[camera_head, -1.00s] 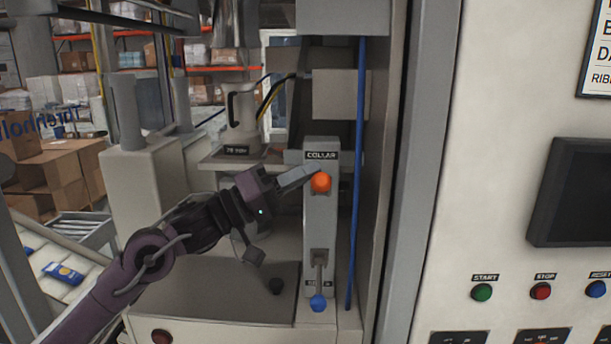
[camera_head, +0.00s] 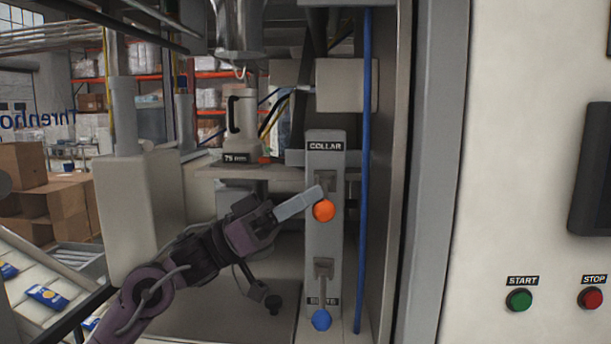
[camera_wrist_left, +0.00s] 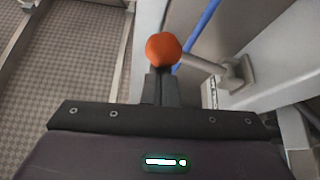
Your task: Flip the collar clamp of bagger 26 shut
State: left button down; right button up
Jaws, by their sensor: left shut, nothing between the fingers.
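The collar clamp's lever ends in an orange ball (camera_head: 324,210). It is mounted on a grey upright post (camera_head: 323,245) under the label COLLAR. The ball now sits below its bracket (camera_head: 325,178). In the left wrist view the orange ball (camera_wrist_left: 163,50) is just beyond the fingertips, and its rod runs right to a bracket (camera_wrist_left: 238,73). My left gripper (camera_head: 318,192) is shut and empty, its tips at the upper left of the ball. I cannot tell whether they touch it. My right gripper is not in view.
A second lever with a blue ball (camera_head: 321,320) hangs lower on the same post. A blue hose (camera_head: 365,200) runs vertically just right of the post. A machine wall with a green START button (camera_head: 519,300) stands at the right. A filling tube part (camera_head: 240,125) is behind.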

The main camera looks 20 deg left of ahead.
pick_arm(q)
jog(key=m+g, duration=0.1)
jog(key=f+m+g+b, duration=0.1)
jog(key=m, duration=0.1)
jog(key=f+m+g+h, duration=0.1)
jog(key=m, duration=0.1)
jog(key=shift+w+f+g+b, duration=0.1)
jog(key=shift+w+g+b, duration=0.15)
jog(key=shift+g+b, duration=0.1)
jog(key=shift+w+a+f+b, duration=0.1)
jog(key=shift+w+f+b, duration=0.05)
jog(key=shift+f+b, duration=0.2)
notch_tip(320, 180, up, 4)
jog(key=p, duration=0.4)
jog(key=b+v, duration=0.5)
jog(key=v, duration=0.5)
jog(key=shift+s+a+b, duration=0.3)
jog(key=shift+a, duration=0.05)
jog(key=shift+f, duration=0.1)
